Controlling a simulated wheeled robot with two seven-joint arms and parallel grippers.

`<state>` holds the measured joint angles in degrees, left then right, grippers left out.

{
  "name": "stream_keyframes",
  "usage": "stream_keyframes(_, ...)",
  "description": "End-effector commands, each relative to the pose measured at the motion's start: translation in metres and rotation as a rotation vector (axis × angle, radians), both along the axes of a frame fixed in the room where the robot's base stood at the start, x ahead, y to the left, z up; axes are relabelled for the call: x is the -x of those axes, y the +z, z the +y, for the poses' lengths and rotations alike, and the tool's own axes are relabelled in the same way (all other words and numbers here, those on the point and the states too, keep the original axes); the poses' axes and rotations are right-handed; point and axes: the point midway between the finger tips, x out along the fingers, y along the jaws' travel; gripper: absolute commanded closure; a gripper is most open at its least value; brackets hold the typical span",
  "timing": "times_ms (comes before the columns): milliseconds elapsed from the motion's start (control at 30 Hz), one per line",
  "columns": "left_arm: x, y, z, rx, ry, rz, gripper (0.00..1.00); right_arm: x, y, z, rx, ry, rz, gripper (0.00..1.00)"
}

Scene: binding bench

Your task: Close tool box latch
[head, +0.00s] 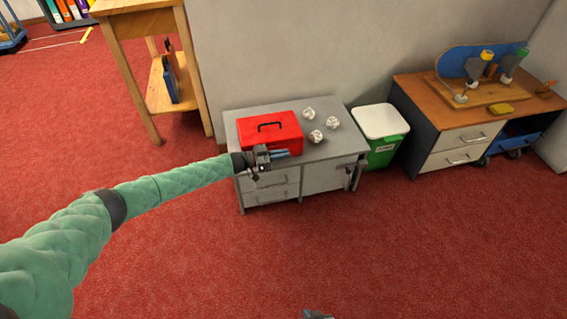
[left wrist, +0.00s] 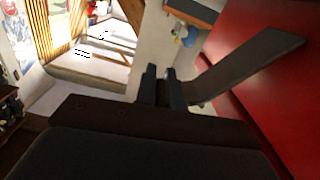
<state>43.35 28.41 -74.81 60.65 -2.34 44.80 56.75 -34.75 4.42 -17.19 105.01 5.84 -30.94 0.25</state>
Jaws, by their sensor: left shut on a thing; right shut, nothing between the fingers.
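The red tool box (head: 270,133) stands on the grey cabinet, its lid down and its dark handle on top. My left gripper (head: 284,153) is at the front of the box, low by its right half. In the left wrist view the red box wall (left wrist: 285,85) fills the right side. A dark flat flap, seemingly the latch (left wrist: 250,65), slants out beside it. My left gripper's fingers (left wrist: 163,88) are close together at the flap's near end, shut on it as far as I can tell. My right gripper (head: 317,314) barely shows at the bottom edge, shut and empty.
Several crumpled white paper balls (head: 316,136) lie right of the box on the grey cabinet (head: 342,153). A green bin with a white lid (head: 382,122) stands right of it, then a wooden-topped cabinet (head: 445,95) with a skateboard. The red carpet in front is clear.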

Motion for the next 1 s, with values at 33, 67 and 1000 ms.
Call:
stream_keyframes(33, -0.004, 0.002, 0.001, 0.001, 0.000, -0.001, 1.00, -0.001, 0.000, 0.000, 0.000, 0.000, -0.002, 1.00)
stream_keyframes(67, -0.006, 0.003, 0.001, 0.000, 0.000, -0.001, 1.00, -0.001, 0.000, 0.000, 0.000, 0.000, -0.002, 1.00)
stream_keyframes(1000, 0.005, 0.002, 0.036, -0.001, 0.001, 0.003, 0.80, -0.003, 0.003, 0.003, -0.004, -0.001, -0.007, 1.00)
